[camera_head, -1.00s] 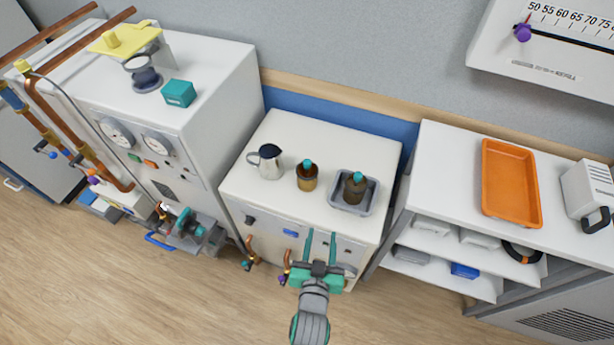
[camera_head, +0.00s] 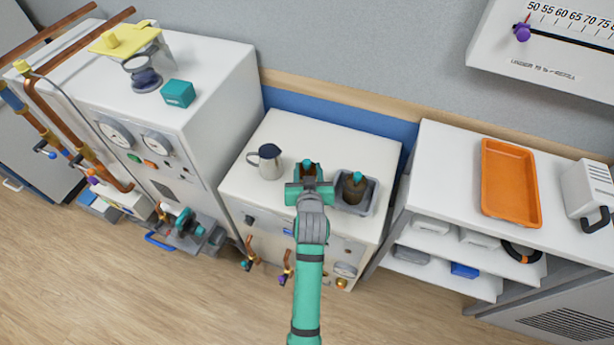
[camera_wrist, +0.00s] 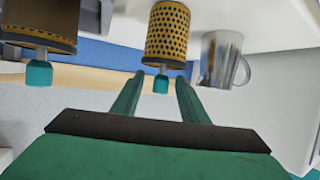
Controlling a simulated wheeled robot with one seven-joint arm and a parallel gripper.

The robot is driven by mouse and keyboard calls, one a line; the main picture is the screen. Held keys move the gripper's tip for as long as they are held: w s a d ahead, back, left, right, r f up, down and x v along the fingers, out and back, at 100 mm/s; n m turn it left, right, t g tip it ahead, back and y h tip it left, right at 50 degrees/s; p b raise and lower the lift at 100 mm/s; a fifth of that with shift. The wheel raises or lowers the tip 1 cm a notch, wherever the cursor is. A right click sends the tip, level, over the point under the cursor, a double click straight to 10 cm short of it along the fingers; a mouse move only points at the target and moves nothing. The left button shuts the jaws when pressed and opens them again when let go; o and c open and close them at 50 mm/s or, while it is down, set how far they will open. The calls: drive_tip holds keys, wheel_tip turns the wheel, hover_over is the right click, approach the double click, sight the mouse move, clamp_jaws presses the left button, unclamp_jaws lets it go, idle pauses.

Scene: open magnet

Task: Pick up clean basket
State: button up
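The clean basket is a yellow perforated cylinder (camera_wrist: 168,30) with a teal knob on a short stem, and it shows upside down in the wrist view. In the head view the basket (camera_head: 309,168) stands mid-table, mostly hidden by my gripper (camera_head: 309,182). My gripper (camera_wrist: 160,78) is open, with a teal finger on either side of the knob. The knob appears between the fingertips, and I see no clear contact. A darker brown basket (camera_head: 354,188) with a teal knob sits in a grey tray (camera_head: 369,208) to the right. It also shows in the wrist view (camera_wrist: 40,22).
A metal pitcher (camera_head: 268,163) stands left of the clean basket. All rest on a white cabinet top (camera_head: 290,128). A taller white machine (camera_head: 215,85) is at left. A shelf unit with an orange tray (camera_head: 511,183) is at right, with the wall behind.

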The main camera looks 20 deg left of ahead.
drive_tip(key=shift+x, duration=3.1)
drive_tip(key=shift+a+r, duration=0.1)
drive_tip(key=shift+a, duration=0.05)
clamp_jaws()
